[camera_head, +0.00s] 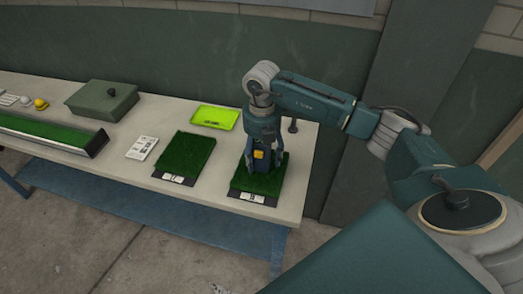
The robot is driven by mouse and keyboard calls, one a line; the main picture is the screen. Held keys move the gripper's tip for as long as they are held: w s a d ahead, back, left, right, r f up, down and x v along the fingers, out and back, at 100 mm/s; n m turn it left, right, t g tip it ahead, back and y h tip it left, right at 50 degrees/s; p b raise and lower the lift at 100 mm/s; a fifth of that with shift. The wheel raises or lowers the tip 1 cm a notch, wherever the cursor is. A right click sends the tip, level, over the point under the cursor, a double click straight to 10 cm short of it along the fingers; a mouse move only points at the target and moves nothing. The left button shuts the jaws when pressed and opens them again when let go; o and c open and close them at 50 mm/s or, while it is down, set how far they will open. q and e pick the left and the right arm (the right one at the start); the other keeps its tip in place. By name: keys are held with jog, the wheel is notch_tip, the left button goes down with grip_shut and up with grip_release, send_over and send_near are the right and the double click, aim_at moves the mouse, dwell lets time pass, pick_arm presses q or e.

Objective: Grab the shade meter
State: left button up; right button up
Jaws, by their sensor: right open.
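My right gripper (253,163) comes in from the right and points straight down over the right-hand turf sample (273,184). It is open, its fingers low over the grass. A small dark upright thing with a yellow patch (259,155) shows between the fingers. It may be the shade meter, but the gripper hides much of it. I cannot tell whether the fingers touch it. My left gripper is not in view.
The pale table (215,201) also holds another turf sample (187,153), a white card (142,148), a yellow-green tray (215,117), a green box (103,101) and a long turf trough (45,134). A small dark post (292,125) stands behind my gripper. The table's right edge is close.

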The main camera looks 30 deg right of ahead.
jog(key=shift+f, duration=0.35)
grip_shut()
jog(key=shift+r, duration=0.1)
